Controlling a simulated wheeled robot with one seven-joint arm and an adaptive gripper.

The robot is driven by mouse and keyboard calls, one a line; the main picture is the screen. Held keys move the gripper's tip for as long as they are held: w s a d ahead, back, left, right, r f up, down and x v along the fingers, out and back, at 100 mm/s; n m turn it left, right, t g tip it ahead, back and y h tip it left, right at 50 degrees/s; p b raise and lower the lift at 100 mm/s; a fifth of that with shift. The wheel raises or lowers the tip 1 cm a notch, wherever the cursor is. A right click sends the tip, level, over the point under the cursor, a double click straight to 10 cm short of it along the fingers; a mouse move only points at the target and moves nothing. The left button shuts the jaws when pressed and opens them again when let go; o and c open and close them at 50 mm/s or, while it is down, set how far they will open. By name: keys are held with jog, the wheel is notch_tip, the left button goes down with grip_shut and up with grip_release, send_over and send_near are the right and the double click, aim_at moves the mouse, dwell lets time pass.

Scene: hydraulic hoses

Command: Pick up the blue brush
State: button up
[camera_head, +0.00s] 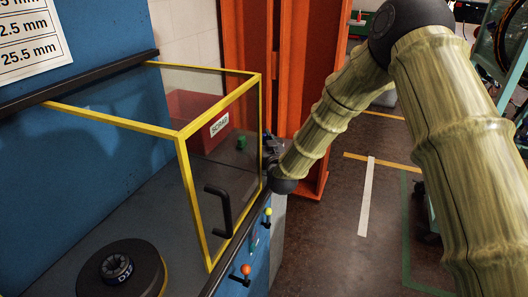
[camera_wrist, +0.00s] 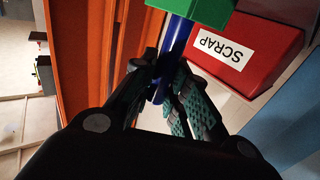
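A blue rod (camera_wrist: 173,55), which looks like the blue brush's handle, shows in the wrist view. Its upper end meets a bright green block (camera_wrist: 200,9); I cannot tell whether they are one piece. My gripper (camera_wrist: 167,68) has one finger on each side of the rod, close to it. Whether the fingers press on it is not clear. In the head view my gripper (camera_head: 270,152) is by the right side of the yellow-framed guard, partly hidden by the frame and my wrist. A small green thing (camera_head: 241,142) shows through the clear panel. No bristles are visible.
A red scrap box (camera_head: 196,118) stands behind the clear panels of the yellow-framed guard (camera_head: 190,180) with its black handle. A round black part (camera_head: 122,271) is at the front left. An orange post (camera_head: 300,90) rises behind my gripper. Open floor lies right.

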grip_shut()
jog(key=shift+w+d+r+b, duration=0.1)
jog(key=shift+w+r+b, duration=0.1)
jog(key=shift+r+b, duration=0.2)
notch_tip(320, 180, up, 6)
jog(key=shift+r+b, duration=0.1)
jog(key=shift+b, duration=0.6)
jog(key=w+d+b, duration=0.2)
jog(key=w+d, duration=0.1)
jog(key=w, duration=0.6)
jog(key=w+d+b, duration=0.1)
jog(key=w+d, duration=0.3)
jog(key=w, duration=0.5)
jog(key=shift+d+b, duration=0.25)
jog(key=shift+b, duration=0.1)
